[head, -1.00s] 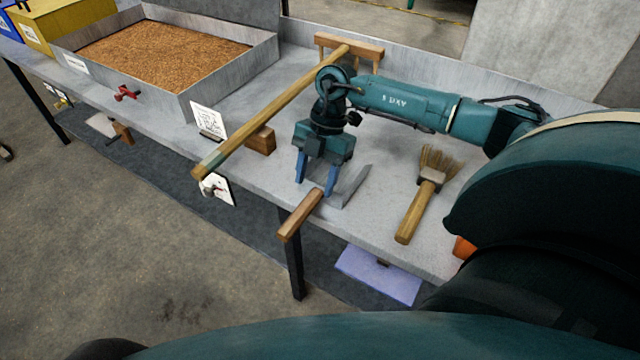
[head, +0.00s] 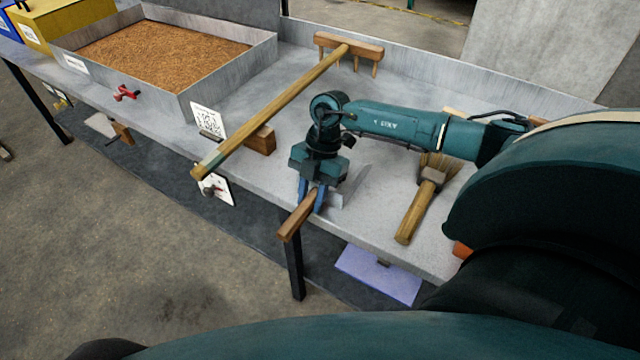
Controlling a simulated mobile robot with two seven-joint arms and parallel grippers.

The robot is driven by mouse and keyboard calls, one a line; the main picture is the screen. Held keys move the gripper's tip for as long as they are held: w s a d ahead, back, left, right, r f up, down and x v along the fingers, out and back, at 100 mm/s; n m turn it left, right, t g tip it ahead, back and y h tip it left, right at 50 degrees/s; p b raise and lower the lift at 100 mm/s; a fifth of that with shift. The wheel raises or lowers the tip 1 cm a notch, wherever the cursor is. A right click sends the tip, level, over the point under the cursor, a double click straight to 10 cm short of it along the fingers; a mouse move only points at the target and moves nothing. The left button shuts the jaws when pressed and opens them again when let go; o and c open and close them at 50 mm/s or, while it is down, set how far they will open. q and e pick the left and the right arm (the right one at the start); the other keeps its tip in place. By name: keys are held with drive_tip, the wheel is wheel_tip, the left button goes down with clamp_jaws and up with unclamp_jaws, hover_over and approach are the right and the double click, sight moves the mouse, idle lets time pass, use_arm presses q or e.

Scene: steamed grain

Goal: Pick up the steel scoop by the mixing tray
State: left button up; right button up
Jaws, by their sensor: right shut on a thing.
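The steel scoop has a wooden handle (head: 296,218) that sticks out over the table's front edge and a grey metal pan (head: 351,186) lying on the table, partly hidden behind the gripper. My right gripper (head: 311,204) points down with its blue fingers shut on the scoop's handle, near where it meets the pan. The mixing tray (head: 185,98), a grey metal box filled with brown grain, stands on the table at the upper left. My left gripper is not in the picture.
A brush (head: 418,205) lies right of the scoop. A yellow box (head: 65,25) stands at the far left. A purple panel (head: 378,275) is below the table edge.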

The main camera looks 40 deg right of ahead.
clamp_jaws()
idle(0.8)
